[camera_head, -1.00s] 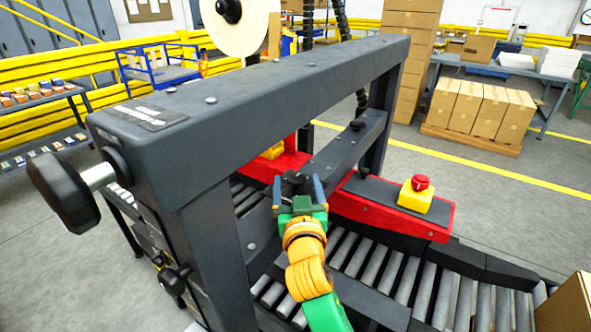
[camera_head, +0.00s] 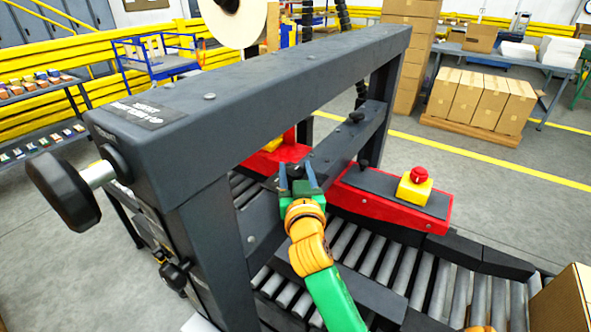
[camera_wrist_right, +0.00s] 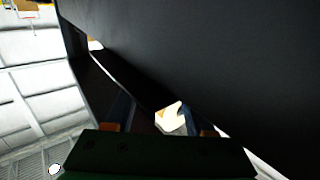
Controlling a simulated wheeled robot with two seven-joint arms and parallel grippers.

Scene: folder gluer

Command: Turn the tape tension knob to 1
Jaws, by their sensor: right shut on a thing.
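My right gripper (camera_head: 298,180) reaches up from the bottom of the head view, over the rollers, to the dark crossbar inside the machine frame. Its two blue-grey fingers are shut on a small dark knob (camera_head: 294,172), apparently the tape tension knob. The fingers and crossbar hide most of it, and no scale or number is readable. In the right wrist view a pale, pointed piece (camera_wrist_right: 171,119) shows between the fingers; I cannot tell whether it belongs to the knob. My left gripper is not in view.
A thick dark beam (camera_head: 260,80) spans above my right gripper. A large black handwheel (camera_head: 63,191) sticks out at left. A red guard (camera_head: 395,202) with a red-and-yellow stop button (camera_head: 415,187) stands right of the gripper. A carton (camera_head: 562,300) is at lower right.

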